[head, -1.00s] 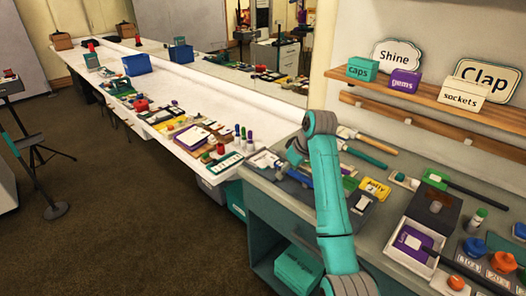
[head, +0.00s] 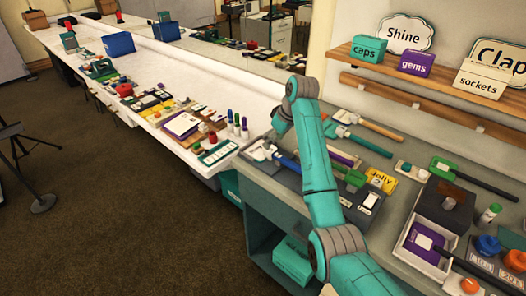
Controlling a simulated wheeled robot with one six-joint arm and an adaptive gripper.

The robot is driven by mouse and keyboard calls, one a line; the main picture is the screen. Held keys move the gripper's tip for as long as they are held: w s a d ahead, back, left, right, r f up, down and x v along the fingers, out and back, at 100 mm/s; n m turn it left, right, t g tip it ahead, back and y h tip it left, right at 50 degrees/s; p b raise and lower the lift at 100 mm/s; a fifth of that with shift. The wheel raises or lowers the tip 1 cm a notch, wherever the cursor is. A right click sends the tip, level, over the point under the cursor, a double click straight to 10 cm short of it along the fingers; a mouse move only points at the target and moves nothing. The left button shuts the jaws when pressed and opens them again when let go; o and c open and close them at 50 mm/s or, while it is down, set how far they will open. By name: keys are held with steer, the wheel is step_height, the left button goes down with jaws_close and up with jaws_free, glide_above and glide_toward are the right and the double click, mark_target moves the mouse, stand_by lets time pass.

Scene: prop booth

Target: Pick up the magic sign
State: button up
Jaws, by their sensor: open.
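No sign that reads "magic" can be made out in the head view. The signs I can read are a white cloud-shaped "Shine" sign (head: 405,35) and a "Clap" sign (head: 497,54), both on the wooden shelf.
The shelf (head: 437,74) also bears a teal "caps" box (head: 368,50), a purple "gems" box (head: 416,64) and a "sockets" box (head: 483,86). Paddles, knobs and trays crowd the counter (head: 400,225). A long white table (head: 190,100) with many props adjoins it.

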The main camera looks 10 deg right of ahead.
steer(key=shift+x, duration=2.35)
steer(key=shift+a, duration=0.1)
jaws_close()
